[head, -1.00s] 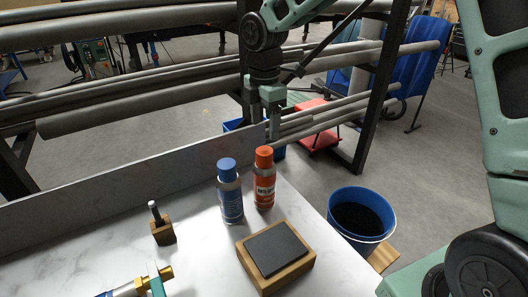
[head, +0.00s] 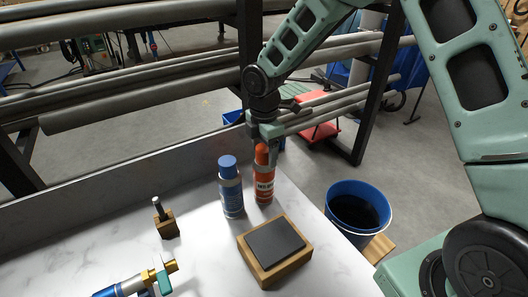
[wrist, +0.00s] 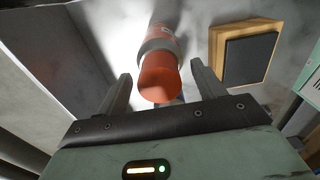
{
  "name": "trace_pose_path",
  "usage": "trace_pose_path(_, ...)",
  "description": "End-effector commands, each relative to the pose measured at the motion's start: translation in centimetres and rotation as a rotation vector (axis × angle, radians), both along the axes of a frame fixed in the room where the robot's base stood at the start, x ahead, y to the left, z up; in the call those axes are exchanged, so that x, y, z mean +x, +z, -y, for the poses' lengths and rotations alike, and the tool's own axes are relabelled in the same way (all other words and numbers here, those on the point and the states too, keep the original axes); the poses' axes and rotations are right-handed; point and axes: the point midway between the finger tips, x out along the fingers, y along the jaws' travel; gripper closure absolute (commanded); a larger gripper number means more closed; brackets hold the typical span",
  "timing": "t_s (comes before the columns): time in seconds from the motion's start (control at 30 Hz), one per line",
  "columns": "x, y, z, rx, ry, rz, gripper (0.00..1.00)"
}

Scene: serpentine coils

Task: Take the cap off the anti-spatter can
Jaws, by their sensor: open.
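An orange spray can (head: 264,186) with an orange cap (head: 261,152) stands upright on the marble-look table, with pale lettering on its label. A blue spray can (head: 231,195) with a blue cap (head: 228,162) stands just left of it. I cannot read which one is the anti-spatter can. My gripper (head: 267,148) is open at the top of the orange can and partly covers its cap. In the wrist view, the orange cap (wrist: 158,80) lies between the two spread fingers of my gripper (wrist: 160,76), with a gap visible on each side.
A wooden block with a dark pad (head: 275,250) lies in front of the cans. A small wooden holder (head: 167,228) stands at left, and a brass-and-blue torch-like tool (head: 135,285) at the front. A blue bucket (head: 358,213) stands beyond the right edge. A pipe rack rises behind.

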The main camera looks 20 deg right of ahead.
Motion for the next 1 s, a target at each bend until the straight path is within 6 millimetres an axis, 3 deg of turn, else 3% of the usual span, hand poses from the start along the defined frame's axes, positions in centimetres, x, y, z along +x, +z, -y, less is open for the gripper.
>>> trace_pose_path(0.03, 0.0, 0.0, 0.0, 0.000, 0.000, 0.000, 0.37)
trace_pose_path(0.2, 0.0, 0.0, 0.0, 0.000, 0.000, 0.000, 0.79)
trace_pose_path(0.57, 0.1, 0.6, 0.0, 0.001, 0.000, 0.003, 0.79)
trace_pose_path(1.0, 0.1, 8.3, 0.0, 0.001, -0.001, 0.004, 0.79)
